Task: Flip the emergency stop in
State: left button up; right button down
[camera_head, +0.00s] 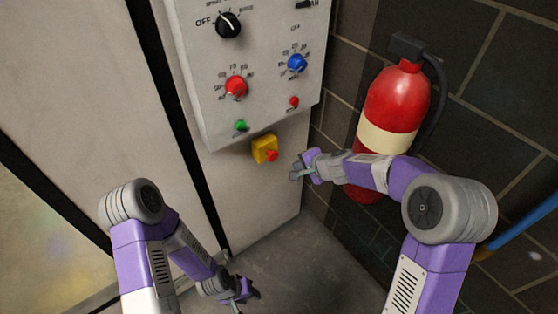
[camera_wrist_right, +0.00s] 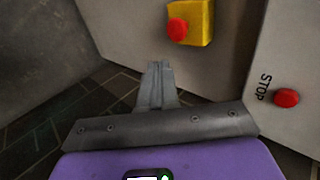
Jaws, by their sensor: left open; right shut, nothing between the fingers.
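The emergency stop is a yellow box (camera_head: 262,149) with a red button (camera_head: 271,155) on its face, mounted on the booth wall just under the control panel. In the right wrist view the yellow box (camera_wrist_right: 203,22) and its red button (camera_wrist_right: 178,29) are at the top, beyond the fingertips. My right gripper (camera_head: 296,172) is shut and empty, a little right of and below the red button in the head view, apparently apart from it. It also shows in the right wrist view (camera_wrist_right: 158,68). My left gripper (camera_head: 240,297) is open and empty, low near the floor.
The control panel (camera_head: 215,110) above carries a black knob (camera_head: 229,25), red knob (camera_head: 236,87), blue knob (camera_head: 297,63), green button (camera_head: 240,126) and small red stop button (camera_head: 294,101). A red fire extinguisher (camera_head: 397,100) hangs on the brick wall, behind my right arm.

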send_near(274, 158)
jog(key=s+f+x, duration=0.1)
jog(key=x, duration=0.4)
jog(key=shift+w+a, duration=0.2)
jog(key=shift+w, duration=0.6)
